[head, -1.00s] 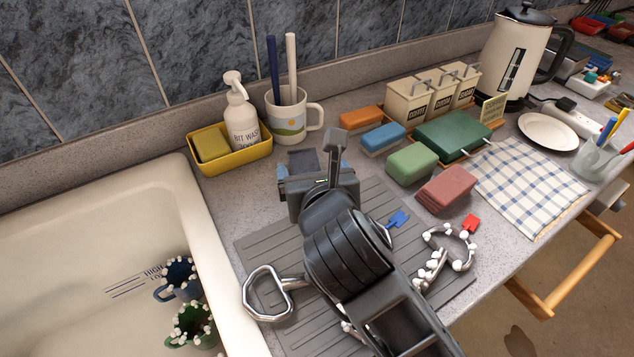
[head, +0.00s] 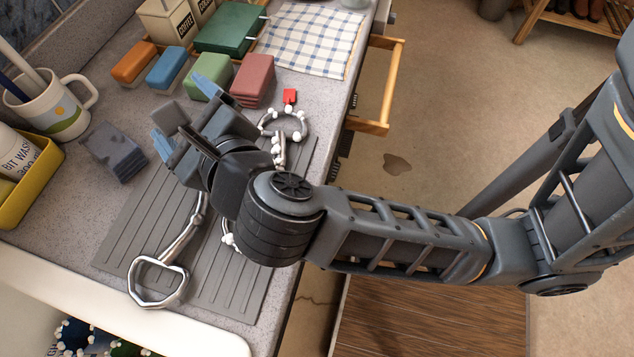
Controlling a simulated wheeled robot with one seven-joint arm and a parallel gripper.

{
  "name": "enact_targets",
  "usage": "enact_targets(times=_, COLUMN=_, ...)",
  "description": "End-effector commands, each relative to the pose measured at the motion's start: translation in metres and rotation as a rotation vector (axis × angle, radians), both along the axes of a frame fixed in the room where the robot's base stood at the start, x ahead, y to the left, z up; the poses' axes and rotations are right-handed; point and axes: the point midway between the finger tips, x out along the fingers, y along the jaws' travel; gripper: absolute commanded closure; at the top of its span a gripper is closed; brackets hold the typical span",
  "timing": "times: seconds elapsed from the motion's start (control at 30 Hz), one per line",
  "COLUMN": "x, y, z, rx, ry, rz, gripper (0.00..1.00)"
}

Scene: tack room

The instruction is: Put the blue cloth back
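A slate-blue, folded-looking block (head: 113,150), which may be the blue cloth, lies on the counter right of the mug, beyond the grey ribbed mat. A brighter blue block with a pale base (head: 167,68) sits in the row behind, between an orange block (head: 134,63) and a green folded one (head: 209,78). My gripper (head: 188,118) is above the counter, just right of the slate-blue block and in front of the row. Its light-blue-tipped fingers are spread apart, with nothing visible held between them. It hides part of the mat.
A red folded stack (head: 253,80) ends the row. The mug (head: 50,105) and yellow tray (head: 35,190) stand left. A metal bit (head: 158,280) lies on the ribbed mat (head: 135,235); a checked cloth (head: 310,38) lies behind. A drawer (head: 378,110) stands open at the right.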

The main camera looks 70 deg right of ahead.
Motion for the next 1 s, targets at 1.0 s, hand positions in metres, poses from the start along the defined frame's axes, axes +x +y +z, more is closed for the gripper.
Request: enact_targets(times=1.0, x=-0.242, y=0.037, z=-0.036, rx=-2.559, ry=0.796, rz=0.731, gripper=0.13)
